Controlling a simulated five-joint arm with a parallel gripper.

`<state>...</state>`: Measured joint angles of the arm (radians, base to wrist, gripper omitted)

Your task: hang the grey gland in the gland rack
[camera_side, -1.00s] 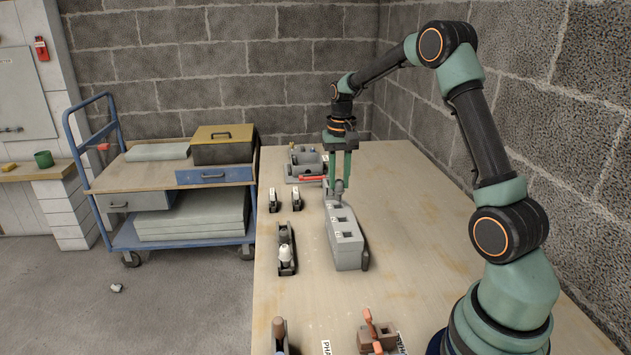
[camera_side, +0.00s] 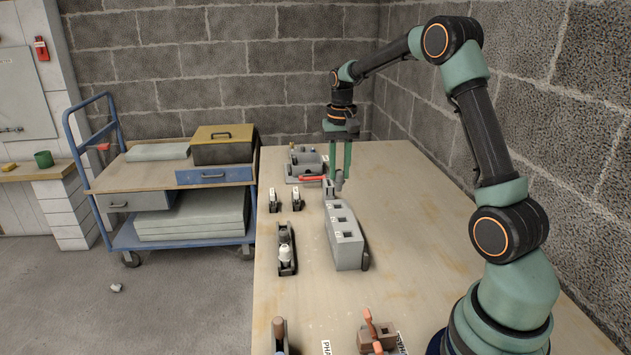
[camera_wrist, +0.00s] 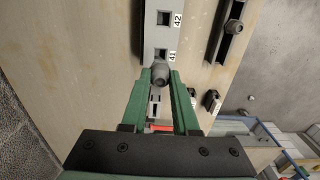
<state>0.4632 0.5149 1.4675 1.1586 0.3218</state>
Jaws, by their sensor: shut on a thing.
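The gland rack (camera_side: 347,257) is a long grey block on the table with a row of square openings and white number labels. In the wrist view the rack (camera_wrist: 151,35) shows labels 41 and 42 beside its openings. My gripper (camera_side: 338,181) is over the rack's far end, fingers pointing down. In the wrist view its green fingers (camera_wrist: 160,78) are shut on a small grey rounded gland (camera_wrist: 161,74), close by the opening labelled 41. I cannot tell whether the gland touches the rack. The fingers partly hide the far end of the rack.
A black holder (camera_side: 286,263) with pale and grey pieces lies left of the rack. Two small black-and-white pieces (camera_side: 273,203) stand farther back. A grey bin (camera_side: 304,168) and a red-handled item (camera_side: 311,178) lie behind. A brown block (camera_side: 377,343) is in front. The table's right side is clear.

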